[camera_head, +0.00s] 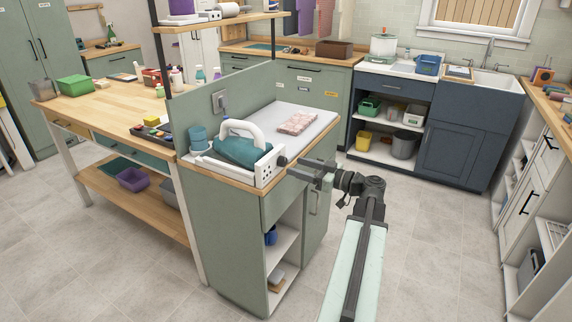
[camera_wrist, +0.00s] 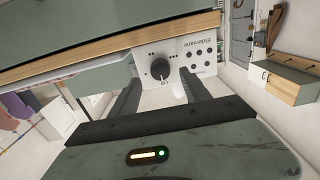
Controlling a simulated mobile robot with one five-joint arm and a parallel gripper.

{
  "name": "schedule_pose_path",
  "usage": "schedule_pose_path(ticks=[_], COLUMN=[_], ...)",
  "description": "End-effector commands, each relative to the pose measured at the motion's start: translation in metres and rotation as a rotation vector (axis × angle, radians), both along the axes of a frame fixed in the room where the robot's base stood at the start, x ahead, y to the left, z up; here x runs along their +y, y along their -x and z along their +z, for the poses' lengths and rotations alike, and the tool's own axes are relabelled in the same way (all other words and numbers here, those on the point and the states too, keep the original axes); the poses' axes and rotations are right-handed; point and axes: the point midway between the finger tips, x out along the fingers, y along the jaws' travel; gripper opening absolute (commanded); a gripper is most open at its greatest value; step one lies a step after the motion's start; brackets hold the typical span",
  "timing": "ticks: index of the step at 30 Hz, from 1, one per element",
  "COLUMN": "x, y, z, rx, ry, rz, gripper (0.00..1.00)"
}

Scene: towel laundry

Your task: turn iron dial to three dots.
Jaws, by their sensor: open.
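The teal iron (camera_head: 240,150) with its white handle rests on a white station (camera_head: 258,172) at the near end of the green counter. The black dial (camera_wrist: 160,69) is on the station's white front panel (camera_wrist: 196,58), with small marks around it too fine to read. The dial also shows in the head view (camera_head: 282,161). My gripper (camera_wrist: 162,84) is open, with one dark finger on each side below the dial in the wrist view. I cannot tell whether either finger touches the dial. In the head view my gripper (camera_head: 296,167) is close in front of the panel.
A folded pink cloth (camera_head: 297,123) lies on the grey ironing surface (camera_head: 318,124) behind the station. A wooden counter edge (camera_wrist: 110,49) runs beside the panel. The floor (camera_head: 420,230) to the right is clear.

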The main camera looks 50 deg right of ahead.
Motion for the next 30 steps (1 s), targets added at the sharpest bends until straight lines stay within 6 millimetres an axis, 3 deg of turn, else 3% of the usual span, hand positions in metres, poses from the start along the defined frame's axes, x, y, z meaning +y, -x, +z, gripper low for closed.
schedule_pose_path(ticks=[6, 16, 17, 21, 23, 24, 30], x=[0.009, 0.011, 0.011, 0.011, 0.011, 0.02, 0.013], y=[-0.034, -0.042, -0.042, -0.042, -0.042, -0.044, -0.043], z=[0.0, 0.0, 0.0, 0.0, 0.0, 0.0, 0.0], rx=[0.0, 0.0, 0.0, 0.0, 0.0, 0.0, 0.004], ry=[0.0, 0.0, 0.0, 0.0, 0.0, 0.0, -0.015], rz=[0.003, 0.0, 0.0, 0.001, 0.001, 0.007, 0.005], gripper=[0.55, 0.55, 0.52, 0.13, 0.0, 0.0, 0.0])
